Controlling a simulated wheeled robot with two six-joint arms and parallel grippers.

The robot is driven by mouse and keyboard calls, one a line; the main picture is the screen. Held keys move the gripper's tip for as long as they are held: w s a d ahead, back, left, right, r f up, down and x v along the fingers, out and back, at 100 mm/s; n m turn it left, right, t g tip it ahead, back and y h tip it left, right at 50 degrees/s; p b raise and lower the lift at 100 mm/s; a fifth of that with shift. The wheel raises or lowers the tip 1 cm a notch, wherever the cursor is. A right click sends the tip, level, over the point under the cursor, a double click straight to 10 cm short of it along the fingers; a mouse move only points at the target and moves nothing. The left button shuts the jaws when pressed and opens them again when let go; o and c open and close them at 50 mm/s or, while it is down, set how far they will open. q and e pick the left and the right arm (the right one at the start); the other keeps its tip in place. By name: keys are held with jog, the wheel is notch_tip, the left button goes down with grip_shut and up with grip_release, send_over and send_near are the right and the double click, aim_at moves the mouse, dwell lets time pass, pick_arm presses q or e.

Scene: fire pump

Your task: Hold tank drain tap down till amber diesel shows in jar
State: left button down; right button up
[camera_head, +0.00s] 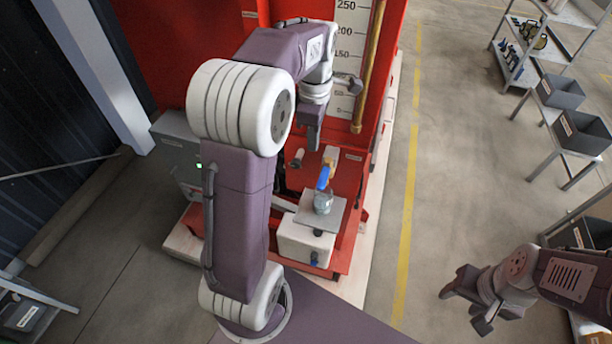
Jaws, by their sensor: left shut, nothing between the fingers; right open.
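The drain tap has a blue lever (323,178) and a brass body, and it sits low on the front of the red tank unit. A small clear jar (322,204) stands upright below it on a grey plate (336,216). The jar looks grey-blue; I see no amber in it, and its contents are too small to make out. My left gripper (310,138) is shut and empty, pointing down above and a little left of the tap, apart from the lever. My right gripper (462,308) is open and empty over the floor at the lower right, far from the tap.
The red tank (180,50) carries a level scale (349,50) and a brass pipe (373,60). A white box (303,240) supports the plate. A grey cabinet (178,150) stands left. Shelving (520,50) and grey bins (582,131) stand right. The floor between is clear.

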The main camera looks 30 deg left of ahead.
pick_arm(q)
jog(key=w+d, duration=0.2)
jog(key=d, duration=0.2)
jog(key=p, duration=0.1)
send_over(321, 185)
jog(key=f, duration=0.9)
jog(key=shift+d+f, duration=0.25)
jog(key=shift+f, duration=0.05)
jog(key=f, duration=0.2)
jog(key=f+p, duration=0.1)
jog(key=shift+s+a+f, duration=0.1)
jog(key=shift+a+f, duration=0.2)
jog(key=shift+f, duration=0.45)
jog(key=shift+d+f, duration=0.1)
jog(key=shift+f, duration=0.05)
pick_arm(e)
jog(key=shift+w+d+r, duration=0.5)
jog(key=shift+d+r, duration=0.2)
jog(key=shift+d, duration=0.15)
